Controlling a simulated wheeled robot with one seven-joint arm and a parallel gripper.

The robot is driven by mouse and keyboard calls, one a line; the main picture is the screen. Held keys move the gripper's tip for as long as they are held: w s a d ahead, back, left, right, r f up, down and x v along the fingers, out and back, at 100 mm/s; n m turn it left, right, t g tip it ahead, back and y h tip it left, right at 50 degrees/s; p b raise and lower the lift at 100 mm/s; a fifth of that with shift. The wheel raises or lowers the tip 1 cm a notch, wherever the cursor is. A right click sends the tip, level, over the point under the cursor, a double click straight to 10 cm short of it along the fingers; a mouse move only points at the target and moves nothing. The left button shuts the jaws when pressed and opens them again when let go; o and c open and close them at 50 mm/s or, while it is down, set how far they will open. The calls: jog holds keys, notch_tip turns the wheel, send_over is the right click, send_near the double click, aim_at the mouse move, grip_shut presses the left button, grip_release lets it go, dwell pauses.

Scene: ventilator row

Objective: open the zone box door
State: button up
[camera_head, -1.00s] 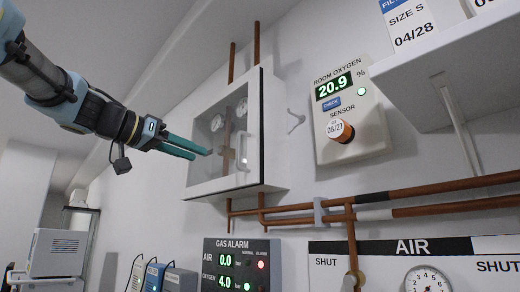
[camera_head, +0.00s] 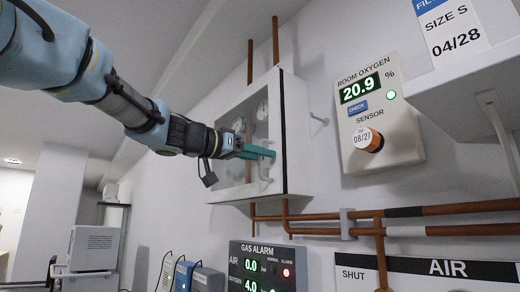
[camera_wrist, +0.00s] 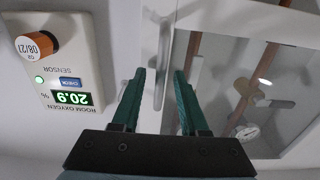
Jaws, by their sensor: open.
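The zone box (camera_head: 297,135) is a white wall cabinet with a glazed door (camera_head: 215,188) that looks shut. Gauges and copper pipes show behind the glass. A pale upright bar handle (camera_head: 265,170) is on the door's right side, partly covered by my gripper. My gripper (camera_head: 272,154) is open, its teal fingers in front of the door at the handle. In the wrist view the handle (camera_wrist: 161,65) stands ahead between the lines of the two fingers (camera_wrist: 160,75). I cannot tell whether they touch it.
A room oxygen sensor (camera_head: 400,140) with an orange knob is on the wall to the right of the box. Copper pipes (camera_head: 325,231) run below the box, above a gas alarm panel (camera_head: 270,265). A white shelf (camera_head: 480,85) juts out at the upper right.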

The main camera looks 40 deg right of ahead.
jog(key=shift+d, duration=0.1)
grip_shut()
dwell(0.3)
dwell(1.1)
